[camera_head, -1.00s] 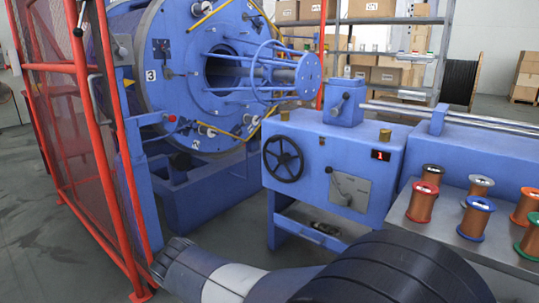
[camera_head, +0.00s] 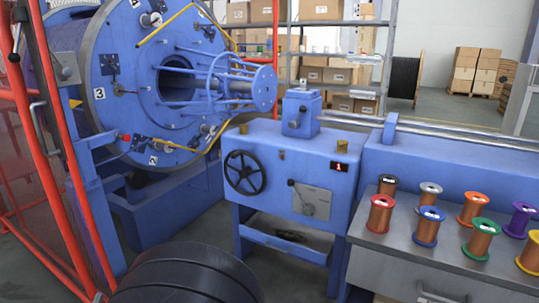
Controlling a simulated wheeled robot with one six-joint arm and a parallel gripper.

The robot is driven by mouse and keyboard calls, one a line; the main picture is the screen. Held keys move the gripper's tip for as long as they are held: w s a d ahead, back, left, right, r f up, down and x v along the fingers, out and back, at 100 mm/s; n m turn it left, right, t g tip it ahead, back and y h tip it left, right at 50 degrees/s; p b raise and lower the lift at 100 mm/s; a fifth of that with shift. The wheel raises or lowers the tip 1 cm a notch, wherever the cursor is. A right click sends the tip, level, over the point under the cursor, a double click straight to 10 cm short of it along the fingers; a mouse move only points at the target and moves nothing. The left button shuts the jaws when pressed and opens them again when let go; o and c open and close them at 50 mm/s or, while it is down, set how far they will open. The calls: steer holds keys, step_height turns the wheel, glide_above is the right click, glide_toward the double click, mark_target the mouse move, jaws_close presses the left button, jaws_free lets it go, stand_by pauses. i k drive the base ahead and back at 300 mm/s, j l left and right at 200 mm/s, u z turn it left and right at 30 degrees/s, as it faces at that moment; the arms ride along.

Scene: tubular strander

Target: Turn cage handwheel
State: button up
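A black spoked handwheel (camera_head: 244,172) is mounted on the front of the blue machine cabinet (camera_head: 270,150), on its left part. It faces me and is unobstructed. Left of and behind it stands the large blue round cage plate (camera_head: 125,105), marked with numbers such as 3 and 2. A blue bar frame (camera_head: 225,84) with a ring juts from that plate to the right. My gripper is outside the view. Only a black ribbed part of my arm shows at the bottom left, well below the handwheel in the picture.
Red guard posts and mesh (camera_head: 38,150) stand at the left. A lever plate (camera_head: 311,202) and a red display (camera_head: 339,167) sit right of the handwheel. A grey bench (camera_head: 400,250) with several wire spools is at the right. Bare floor shows in front of the cabinet.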

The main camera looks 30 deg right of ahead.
mark_target(247, 171)
steer(key=i+z, duration=0.3)
steer(key=z, duration=0.15)
steer(key=i+z, duration=0.4)
steer(key=i+j+z, duration=0.15)
steer(key=z, duration=0.3)
steer(key=i+j, duration=0.5)
steer(key=i, duration=0.15)
steer(key=z, duration=0.05)
